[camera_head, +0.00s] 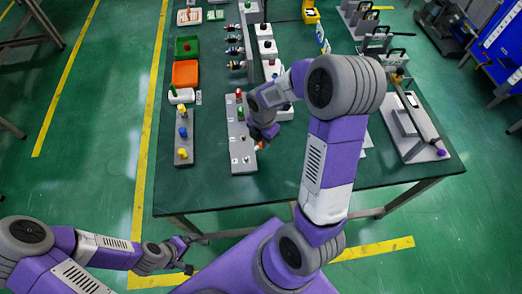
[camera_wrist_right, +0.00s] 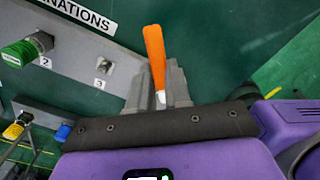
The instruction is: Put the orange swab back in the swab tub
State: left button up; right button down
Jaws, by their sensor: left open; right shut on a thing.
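The orange swab (camera_wrist_right: 154,50) is held upright in the right wrist view, its white lower end between the fingers of my right gripper (camera_wrist_right: 158,92). In the head view my right gripper (camera_head: 264,136) is over the right edge of a long grey panel, with a small bit of orange (camera_head: 258,147) showing near its fingertips. My left gripper (camera_head: 193,255) is open and empty, off the table's near left corner. I cannot tell for sure which container is the swab tub; an orange bin (camera_head: 185,73) and a green bin (camera_head: 187,46) stand at the table's left.
The grey panel (camera_head: 240,158) carries numbered positions; a green-capped part (camera_wrist_right: 22,50) is at 2, and 3 looks empty. A white cylinder (camera_head: 183,96) lies near the orange bin. A grey strip (camera_head: 183,140) with coloured knobs is left of the panel. Table (camera_head: 205,185) is clear in front.

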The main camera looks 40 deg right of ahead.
jog(key=shift+f+b, duration=0.45)
jog(key=shift+f, duration=2.1)
jog(key=shift+f, duration=0.1)
jog(key=shift+f, duration=0.15)
jog(key=c, duration=1.1)
grip_release()
jog(key=shift+b, duration=0.3)
